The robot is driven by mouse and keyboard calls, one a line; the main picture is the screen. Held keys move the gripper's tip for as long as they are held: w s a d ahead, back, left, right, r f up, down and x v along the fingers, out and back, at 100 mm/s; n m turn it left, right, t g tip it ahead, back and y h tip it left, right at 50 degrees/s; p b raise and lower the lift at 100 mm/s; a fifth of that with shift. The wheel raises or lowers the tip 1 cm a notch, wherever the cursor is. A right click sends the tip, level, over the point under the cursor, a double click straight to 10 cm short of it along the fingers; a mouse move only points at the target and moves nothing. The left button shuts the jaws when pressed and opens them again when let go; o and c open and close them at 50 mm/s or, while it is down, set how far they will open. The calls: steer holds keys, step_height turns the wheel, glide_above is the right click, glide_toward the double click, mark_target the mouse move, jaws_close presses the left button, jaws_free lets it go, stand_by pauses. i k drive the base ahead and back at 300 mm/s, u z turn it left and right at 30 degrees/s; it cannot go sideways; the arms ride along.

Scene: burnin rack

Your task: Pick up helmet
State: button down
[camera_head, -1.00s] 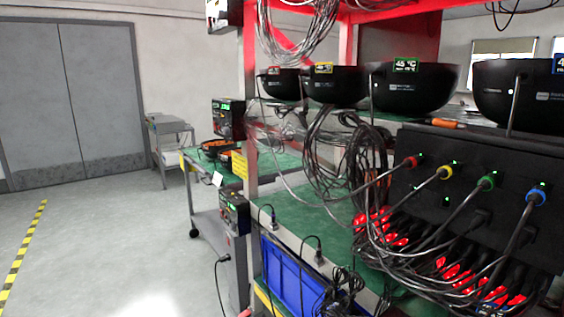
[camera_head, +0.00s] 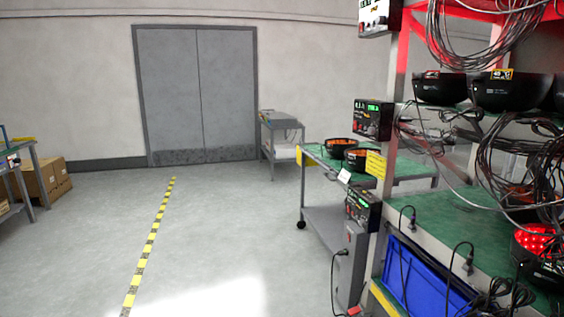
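Several black bowl-shaped shells, which look like upturned helmets, show in the head view. Two of them, a left shell (camera_head: 440,91) and a larger shell (camera_head: 508,95), sit on the upper shelf of the rack at right. Another dark shell with red lights (camera_head: 537,240) is at the right edge on the green lower shelf, partly cut off. Two smaller dark bowls with orange insides, a far bowl (camera_head: 340,149) and a near bowl (camera_head: 358,163), rest on the green-topped cart (camera_head: 318,156) behind the rack. I cannot tell which one is meant. My gripper is not in view.
Cables (camera_head: 500,150) hang across the rack. Control boxes (camera_head: 373,119) are mounted on its left post, and a blue crate (camera_head: 425,283) sits low inside. Open floor (camera_head: 215,225) with a yellow-black line (camera_head: 151,243) lies left. Cartons (camera_head: 40,178) and a table stand far left.

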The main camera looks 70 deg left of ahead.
mark_target(355, 157)
steer(key=u, duration=1.8)
steer(key=k, duration=0.6)
steer(key=u, duration=0.55)
steer(key=i, duration=1.45)
steer(key=u, duration=0.5)
steer(key=i, duration=3.3)
steer(key=z, duration=0.95)
steer(key=i, duration=0.8)
steer(key=z, duration=1.65)
steer(key=i, duration=0.75)
steer(key=z, duration=0.55)
